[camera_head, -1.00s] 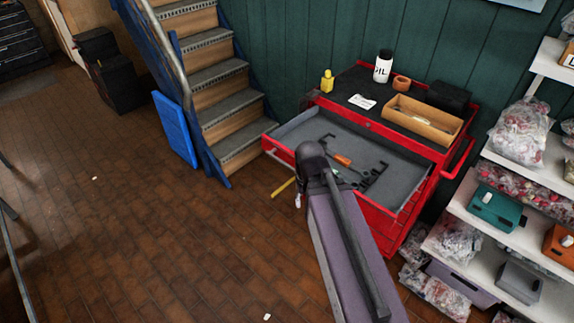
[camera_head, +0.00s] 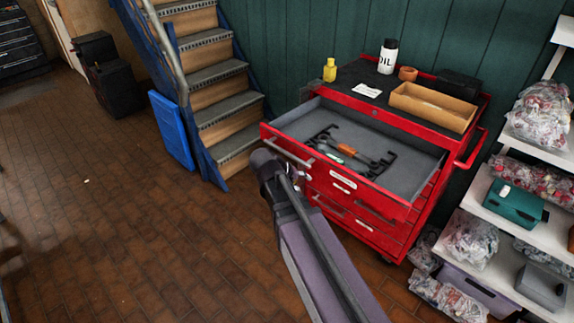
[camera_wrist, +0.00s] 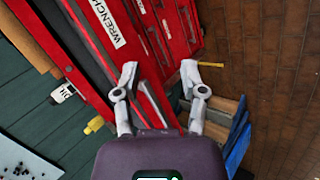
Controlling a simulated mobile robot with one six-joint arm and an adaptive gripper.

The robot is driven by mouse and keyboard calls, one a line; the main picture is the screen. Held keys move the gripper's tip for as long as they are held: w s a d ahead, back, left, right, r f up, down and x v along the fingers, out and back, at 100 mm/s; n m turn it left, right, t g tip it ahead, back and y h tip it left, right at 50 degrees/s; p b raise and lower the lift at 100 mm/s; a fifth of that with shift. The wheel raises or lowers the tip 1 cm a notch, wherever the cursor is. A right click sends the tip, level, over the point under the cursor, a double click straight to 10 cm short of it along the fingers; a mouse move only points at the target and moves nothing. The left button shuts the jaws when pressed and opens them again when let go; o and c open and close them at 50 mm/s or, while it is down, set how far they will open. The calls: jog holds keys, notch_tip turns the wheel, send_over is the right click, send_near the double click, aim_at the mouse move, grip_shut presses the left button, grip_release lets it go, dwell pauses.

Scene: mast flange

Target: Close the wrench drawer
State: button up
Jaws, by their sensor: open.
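The wrench drawer (camera_head: 283,146) is the top drawer of the red cabinet, pulled far out. Its grey tray holds dark wrenches and an orange-handled tool (camera_head: 350,149). In the wrist view its front carries a WRENCH label (camera_wrist: 110,22). My gripper (camera_wrist: 160,70) is open, its two fingers spread, with a red part of the cabinet seen between and beyond them. I cannot tell whether they touch it. In the head view my arm lies in front of the drawer's left part and mostly hides the gripper.
An oil bottle (camera_head: 388,56), a yellow bottle (camera_head: 330,70) and a wooden tray (camera_head: 432,107) stand on the cabinet top. Stairs (camera_head: 224,100) and a blue panel (camera_head: 172,130) are at left, shelves (camera_head: 537,235) at right.

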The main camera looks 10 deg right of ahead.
jog(key=w+a+f+n+t+h+b, duration=0.2)
jog(key=w+a+f+t+h+b, duration=0.15)
jog(key=w+b, duration=0.35)
jog(key=n+t+h+b, duration=0.3)
jog(key=t+b, duration=0.1)
jog(key=b, duration=0.5)
send_near(285, 154)
jog(key=v, duration=0.3)
jog(key=shift+a+f, duration=0.1)
jog(key=shift+f, duration=0.1)
jog(key=x, duration=1.3)
jog(key=shift+w+d+r, duration=0.2)
jog(key=shift+w+d, duration=0.05)
jog(key=shift+d, duration=0.1)
grip_shut()
